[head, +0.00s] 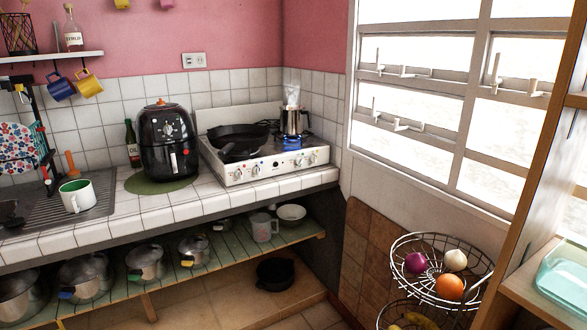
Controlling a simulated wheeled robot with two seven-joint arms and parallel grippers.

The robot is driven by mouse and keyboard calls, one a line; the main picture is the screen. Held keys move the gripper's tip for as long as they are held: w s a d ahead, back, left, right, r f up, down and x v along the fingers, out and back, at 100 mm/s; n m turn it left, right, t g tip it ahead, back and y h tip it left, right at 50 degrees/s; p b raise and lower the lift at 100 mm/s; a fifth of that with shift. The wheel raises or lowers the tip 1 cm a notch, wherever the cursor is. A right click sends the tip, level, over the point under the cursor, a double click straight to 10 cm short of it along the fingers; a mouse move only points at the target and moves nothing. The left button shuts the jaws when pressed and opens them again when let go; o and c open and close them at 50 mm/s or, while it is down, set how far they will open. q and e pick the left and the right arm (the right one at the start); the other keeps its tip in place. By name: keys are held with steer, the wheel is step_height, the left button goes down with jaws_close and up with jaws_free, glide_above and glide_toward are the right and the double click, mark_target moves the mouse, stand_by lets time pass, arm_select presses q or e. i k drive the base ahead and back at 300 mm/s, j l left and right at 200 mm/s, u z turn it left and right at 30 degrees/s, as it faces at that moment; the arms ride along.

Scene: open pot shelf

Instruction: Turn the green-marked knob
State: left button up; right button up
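A white two-burner stove (275,172) stands on the tiled counter, with several round knobs along its front panel. The left pair includes a knob (237,174) and another knob (255,169) beside it. The right pair includes a knob (297,161) and another knob (312,157). The marks on the knobs are too small for me to tell which one is green. A black frying pan (237,137) sits on the left burner and a metal moka pot (292,121) on the right, above a blue flame. Neither of my grippers is in view.
A black air fryer (167,146) on a green mat (140,184) stands just left of the stove. Several pots and a white bowl (291,213) are on the open shelf (215,251) below. A wire fruit basket (404,243) is at the right.

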mark_target(298, 161)
steer(key=i+z, duration=0.35)
steer(key=i+j+z, duration=0.1)
steer(key=z, duration=0.3)
steer(key=i+j+z, duration=0.35)
steer(key=l, duration=0.1)
